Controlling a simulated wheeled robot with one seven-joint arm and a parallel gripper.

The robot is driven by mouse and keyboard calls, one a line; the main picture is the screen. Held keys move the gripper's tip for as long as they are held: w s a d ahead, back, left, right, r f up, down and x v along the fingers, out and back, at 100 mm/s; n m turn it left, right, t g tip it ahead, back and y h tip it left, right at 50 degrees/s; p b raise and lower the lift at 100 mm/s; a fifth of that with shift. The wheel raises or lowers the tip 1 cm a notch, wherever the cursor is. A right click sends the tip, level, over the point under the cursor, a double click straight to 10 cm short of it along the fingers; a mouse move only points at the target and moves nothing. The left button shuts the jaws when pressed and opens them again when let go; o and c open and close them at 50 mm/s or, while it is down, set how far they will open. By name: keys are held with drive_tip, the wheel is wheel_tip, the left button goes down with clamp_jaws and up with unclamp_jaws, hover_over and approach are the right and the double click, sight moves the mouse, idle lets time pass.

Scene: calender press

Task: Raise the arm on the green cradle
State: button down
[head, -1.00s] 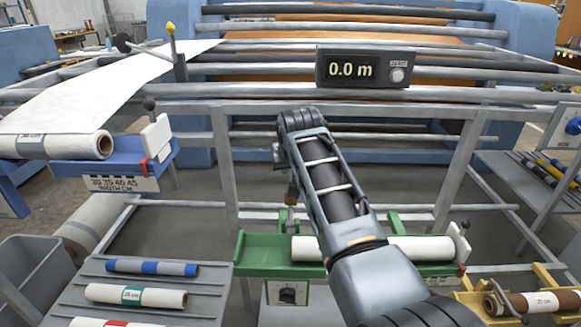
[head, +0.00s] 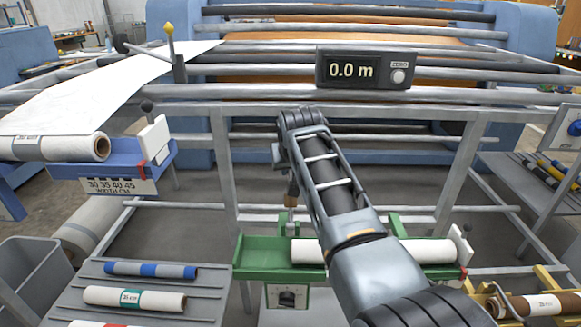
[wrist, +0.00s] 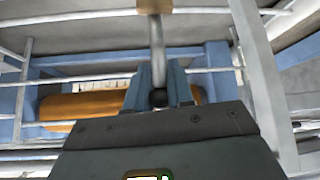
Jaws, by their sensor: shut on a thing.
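The green cradle (head: 262,262) stands low in the middle of the head view, with a white roll (head: 420,250) lying in it. A thin grey arm (head: 289,215) with a brown part (head: 292,189) rises at the cradle's back left. My arm crosses in front and hides part of the roll. In the wrist view my gripper (wrist: 158,92) has its blue fingers close together around a grey rod (wrist: 157,50), with a dark ball between them and a brown block at the rod's far end. I take this rod to be the cradle's arm; the contact is hidden in the head view.
A blue cradle (head: 75,172) with a white roll is at the left. A grey tray (head: 215,290) of rolls lies front left and a yellow cradle (head: 470,288) front right. Machine bars and a display reading 0.0 m (head: 366,68) stand behind.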

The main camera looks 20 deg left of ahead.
drive_tip(key=shift+d+f, duration=0.25)
drive_tip(key=shift+f, duration=0.3)
drive_tip(key=c, duration=1.2)
unclamp_jaws()
drive_tip(key=shift+o, duration=0.5)
drive_tip(key=shift+a+r, duration=0.15)
drive_tip(key=shift+r, duration=0.2)
drive_tip(key=v, duration=0.7)
drive_tip(key=shift+s+r, duration=0.2)
